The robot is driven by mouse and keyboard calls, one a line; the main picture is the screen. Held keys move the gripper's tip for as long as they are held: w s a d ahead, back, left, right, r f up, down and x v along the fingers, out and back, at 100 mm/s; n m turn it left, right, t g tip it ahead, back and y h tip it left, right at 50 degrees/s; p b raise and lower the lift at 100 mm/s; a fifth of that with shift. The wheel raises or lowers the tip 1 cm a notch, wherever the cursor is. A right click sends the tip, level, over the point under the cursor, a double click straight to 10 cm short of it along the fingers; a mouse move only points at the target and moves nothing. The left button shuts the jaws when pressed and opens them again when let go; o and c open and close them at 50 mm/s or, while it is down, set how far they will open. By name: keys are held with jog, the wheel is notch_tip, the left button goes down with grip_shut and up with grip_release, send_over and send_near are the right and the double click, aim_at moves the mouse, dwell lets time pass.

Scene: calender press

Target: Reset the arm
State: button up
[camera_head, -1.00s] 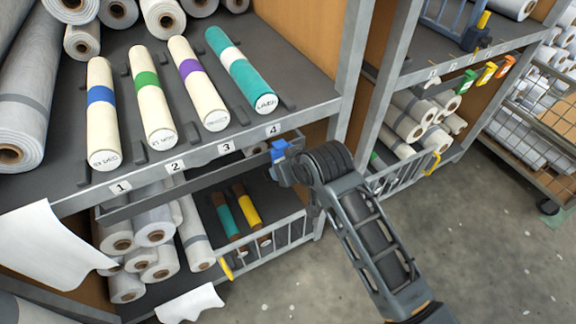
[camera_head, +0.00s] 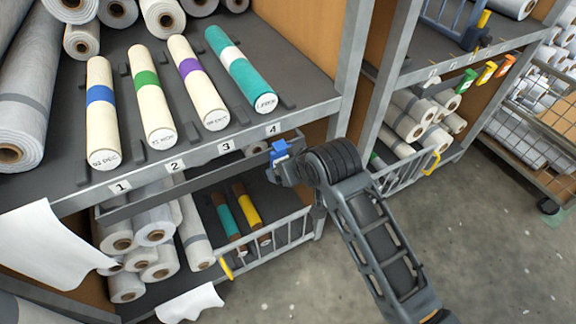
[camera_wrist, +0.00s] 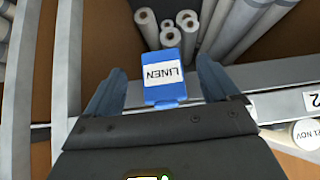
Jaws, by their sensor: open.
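My gripper (camera_wrist: 160,88) is open in the wrist view, with one dark finger at each side of a blue tag labelled LINEN (camera_wrist: 163,75). Gaps show between the tag and both fingers. The tag appears to be at a grey shelf rail (camera_wrist: 285,106); how it is attached is hidden. In the head view the blue tag (camera_head: 279,150) shows at the right end of the lower bay's top bar, below number 4. My gripper there is mostly hidden behind its own wrist. My arm reaches up from the lower right.
A shelf post (camera_head: 350,70) stands close right of my wrist. A wire cart (camera_head: 535,150) is far right. The floor (camera_head: 480,240) is clear.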

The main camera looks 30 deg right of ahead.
jog(key=s+a+r+t, duration=0.1)
jog(key=s+a+t, duration=0.15)
jog(key=s, duration=1.95)
jog(key=s+d+r+t, duration=0.1)
jog(key=s+r+t, duration=0.1)
jog(key=s+r, duration=0.4)
jog(key=s+d+r+t, duration=0.1)
jog(key=s+r+t, duration=0.1)
jog(key=s+r, duration=0.4)
jog(key=s, duration=0.4)
jog(key=shift+s+d, duration=0.25)
jog(key=shift+s, duration=0.15)
jog(key=shift+c, duration=0.3)
